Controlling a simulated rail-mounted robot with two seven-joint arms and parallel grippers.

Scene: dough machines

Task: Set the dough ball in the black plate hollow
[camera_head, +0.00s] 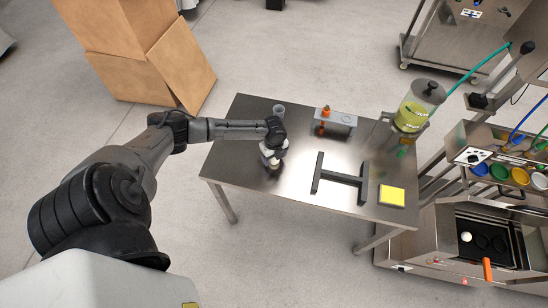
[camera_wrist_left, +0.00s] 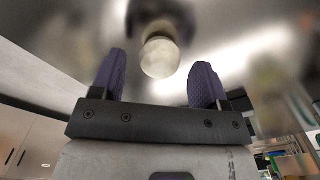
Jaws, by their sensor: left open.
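A pale dough ball (camera_wrist_left: 160,57) shows in the left wrist view, between and just beyond the fingertips of my left gripper (camera_wrist_left: 156,75). The fingers are apart, with gaps to the ball on both sides. In the head view my left gripper (camera_head: 274,166) is low over the left part of the metal table; it hides most of what is under it. A black plate (camera_head: 473,222) with round hollows lies in the steel machine at lower right. A white ball (camera_head: 467,237) sits in its left hollow. My right gripper is out of view.
The table (camera_head: 300,190) also holds a small cup (camera_head: 279,110), a grey stand with an orange item (camera_head: 326,113), a dark H-shaped frame (camera_head: 340,180) and a yellow pad (camera_head: 391,195). A yellow-green container (camera_head: 413,108) stands at the right corner. Cardboard boxes (camera_head: 140,50) stand behind.

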